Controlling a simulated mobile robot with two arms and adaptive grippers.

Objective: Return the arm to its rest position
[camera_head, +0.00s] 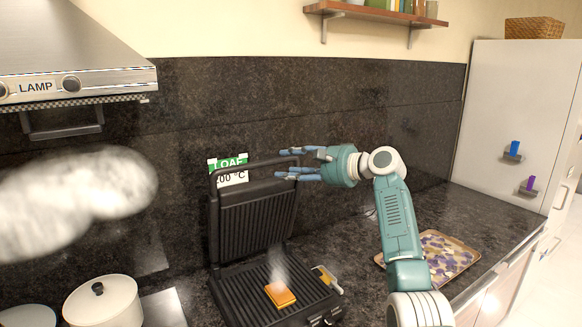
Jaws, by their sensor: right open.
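My right arm rises from the lower right of the head view, and its right gripper (287,164) points left. Its fingers are apart, at the upper right corner of the raised lid of the contact grill (253,220). I cannot tell whether they touch the lid. The grill stands open. An orange-brown slice (280,295) lies on its lower ribbed plate, with steam rising from it. My left gripper is not in view.
A patterned tray (446,256) lies on the dark counter behind my right arm. A white lidded pot (103,300) stands at the lower left, under a steam cloud and the range hood (75,60). A shelf (375,14) hangs above. A white fridge (510,120) stands at the right.

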